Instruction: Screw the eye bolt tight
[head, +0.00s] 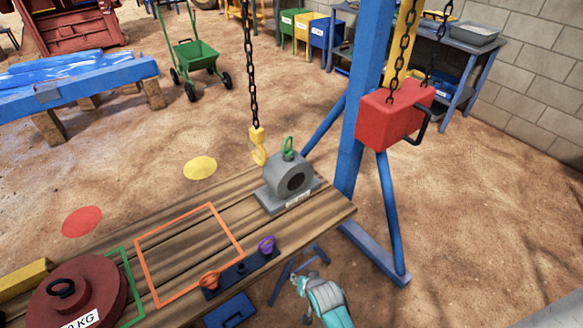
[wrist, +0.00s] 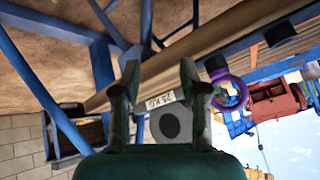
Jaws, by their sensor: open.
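A green eye bolt (head: 288,146) stands upright on top of a grey bearing block (head: 280,184) at the far end of the wooden bench. Whether its shoulder is seated flush is too small to tell. My gripper (head: 305,282) is open and empty, off the bench's near side, lower right of the block and apart from it. In the wrist view my gripper's fingers (wrist: 160,80) are spread, with the grey block (wrist: 153,126) and its 25 KG label behind them. The green eye bolt cannot be made out there.
A yellow hook (head: 257,148) hangs by a chain just left of the green eye bolt. A blue rack (head: 240,268) on the bench edge holds an orange eye bolt (head: 209,280) and a purple one (head: 266,244). A blue post (head: 362,90) and red hoist (head: 396,113) stand right.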

